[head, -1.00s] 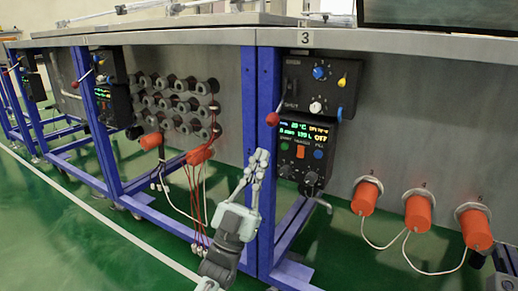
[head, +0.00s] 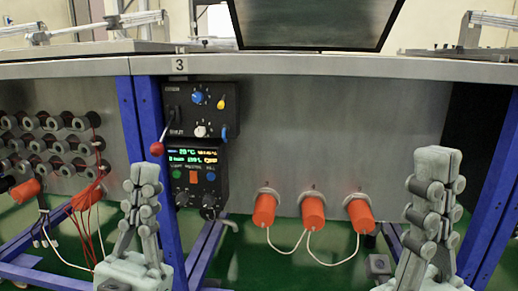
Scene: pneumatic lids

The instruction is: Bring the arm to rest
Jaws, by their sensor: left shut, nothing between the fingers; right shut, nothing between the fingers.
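My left gripper (head: 143,180) is upright in front of the blue frame post, left of the control box. Its grey fingers are closed together with nothing between them. My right gripper (head: 433,165) is upright at the right, in front of the bare panel and the right-hand blue post. Its fingers are also closed and empty. Neither gripper is seen to touch the bench.
The bench front (head: 330,125) carries a black control box (head: 200,110) with a red-knobbed lever (head: 157,149). Three orange caps (head: 312,211) with white cords hang from ports. Several grey sockets (head: 55,140) are at left. A dark screen (head: 310,22) stands above.

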